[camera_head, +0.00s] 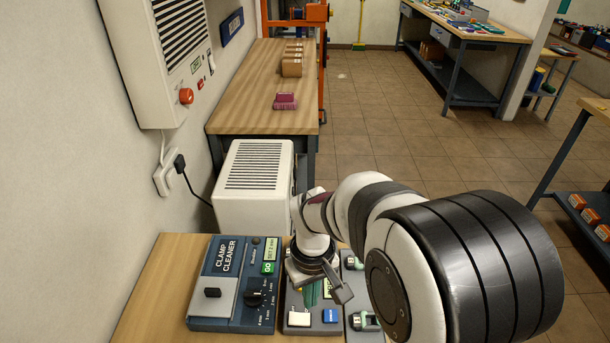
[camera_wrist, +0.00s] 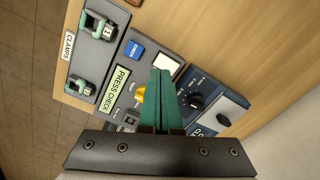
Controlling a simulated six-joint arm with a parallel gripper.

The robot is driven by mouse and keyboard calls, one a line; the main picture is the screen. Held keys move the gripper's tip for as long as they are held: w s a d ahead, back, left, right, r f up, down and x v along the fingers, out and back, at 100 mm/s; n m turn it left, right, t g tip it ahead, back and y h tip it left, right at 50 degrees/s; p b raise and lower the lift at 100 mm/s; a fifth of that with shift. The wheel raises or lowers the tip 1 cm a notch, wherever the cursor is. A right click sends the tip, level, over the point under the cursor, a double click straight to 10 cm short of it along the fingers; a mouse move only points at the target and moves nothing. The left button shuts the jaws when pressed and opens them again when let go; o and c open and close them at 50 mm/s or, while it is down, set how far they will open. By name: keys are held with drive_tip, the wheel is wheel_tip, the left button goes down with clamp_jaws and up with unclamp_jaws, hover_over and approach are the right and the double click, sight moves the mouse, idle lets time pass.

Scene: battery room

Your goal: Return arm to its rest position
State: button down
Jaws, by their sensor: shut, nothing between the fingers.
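My gripper (camera_wrist: 162,76) shows in the wrist view with its two green fingers pressed together and nothing between them. In the head view my gripper (camera_head: 312,300) points down over the grey press check panel (camera_head: 297,322), which it partly hides. In the wrist view the press check panel (camera_wrist: 122,85) lies beneath the fingers, with a blue button (camera_wrist: 134,50), a white button (camera_wrist: 166,64) and a yellow part (camera_wrist: 138,94). I cannot tell whether the fingertips touch the panel.
The blue clamp cleaner (camera_head: 235,285) stands left of my gripper. A clamps tray (camera_head: 358,300) with green-and-grey clamps is on the right, partly behind my arm. A white vented box (camera_head: 252,185) stands behind. A wooden table (camera_head: 262,75) along the wall holds small boxes. Open tiled floor lies right.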

drive_tip(key=s+d+r+m, duration=0.2)
drive_tip(key=s+r+m, duration=0.1)
drive_tip(key=s, duration=0.3)
drive_tip(key=s+d+r+m+y, duration=0.1)
drive_tip(key=s+d+r+m, duration=0.1)
drive_tip(key=s+m, duration=0.2)
drive_tip(key=s+d+r+m, duration=0.2)
drive_tip(key=s+r+m, duration=0.1)
drive_tip(key=s, duration=0.7)
drive_tip(key=shift+s+r+m+y, duration=0.15)
drive_tip(key=shift+r+m+y, duration=0.15)
drive_tip(key=shift+r+m, duration=0.1)
